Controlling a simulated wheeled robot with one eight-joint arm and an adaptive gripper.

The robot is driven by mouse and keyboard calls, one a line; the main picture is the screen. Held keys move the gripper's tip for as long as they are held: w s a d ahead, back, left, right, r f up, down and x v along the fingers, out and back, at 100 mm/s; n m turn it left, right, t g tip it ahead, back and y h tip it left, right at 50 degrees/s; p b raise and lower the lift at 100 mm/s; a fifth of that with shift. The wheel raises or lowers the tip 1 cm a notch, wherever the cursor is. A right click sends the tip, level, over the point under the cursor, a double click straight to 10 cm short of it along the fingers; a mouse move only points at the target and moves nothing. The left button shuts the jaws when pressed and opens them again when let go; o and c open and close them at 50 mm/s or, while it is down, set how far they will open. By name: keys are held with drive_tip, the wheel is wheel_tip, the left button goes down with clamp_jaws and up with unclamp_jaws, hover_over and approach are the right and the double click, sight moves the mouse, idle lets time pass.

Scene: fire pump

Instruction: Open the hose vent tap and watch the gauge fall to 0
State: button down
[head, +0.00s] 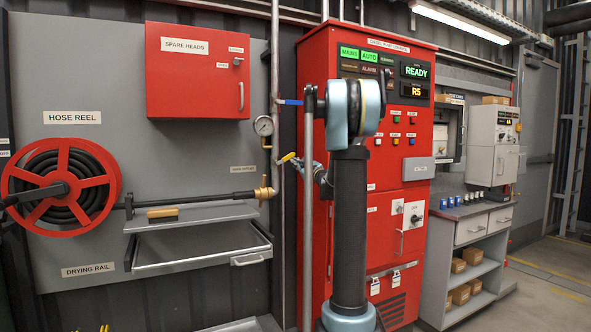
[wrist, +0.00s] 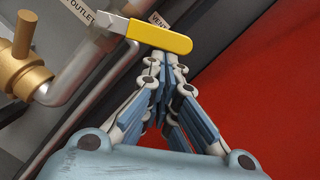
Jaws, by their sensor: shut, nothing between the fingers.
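The hose vent tap has a yellow lever (wrist: 160,36), close up at the top of the wrist view beside a partly hidden "VENT" label. In the head view its yellow lever (head: 287,157) shows small, left of my arm. My gripper (wrist: 172,62) is shut and empty. Its fingertips are right at the lower edge of the lever near its free end; I cannot tell whether they touch it. The gauge (head: 264,125) is a round white dial on the vertical pipe in the head view. Its needle is too small to read.
A brass fitting (head: 265,191) sits below the gauge, and it also shows in the wrist view (wrist: 22,70). A blue lever (head: 290,102) is above the tap. The red pump cabinet (head: 405,160) stands behind my arm. A hose reel (head: 62,186) and drying rail (head: 200,262) are left.

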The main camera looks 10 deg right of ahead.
sight(293, 153)
drive_tip(key=shift+r+n, duration=0.3)
drive_tip(key=shift+n, duration=0.1)
drive_tip(key=r+n, duration=0.1)
drive_tip(key=r+n+g, duration=0.1)
drive_tip(key=n, duration=0.2)
drive_tip(key=shift+s+a+r+n+y, duration=0.1)
drive_tip(key=shift+a+r+n+y, duration=0.15)
drive_tip(key=shift+r+n+y, duration=0.15)
drive_tip(key=n, duration=0.1)
drive_tip(key=a+r+n+g, duration=0.1)
drive_tip(key=n, duration=0.1)
drive_tip(key=shift+s+r, duration=0.15)
drive_tip(key=shift+r, duration=0.15)
drive_tip(key=r+n, duration=0.1)
drive_tip(key=a+n+g, duration=0.1)
drive_tip(key=shift+s+a+r+n, duration=0.3)
drive_tip(key=shift+r+n, duration=0.1)
drive_tip(key=shift+a, duration=0.15)
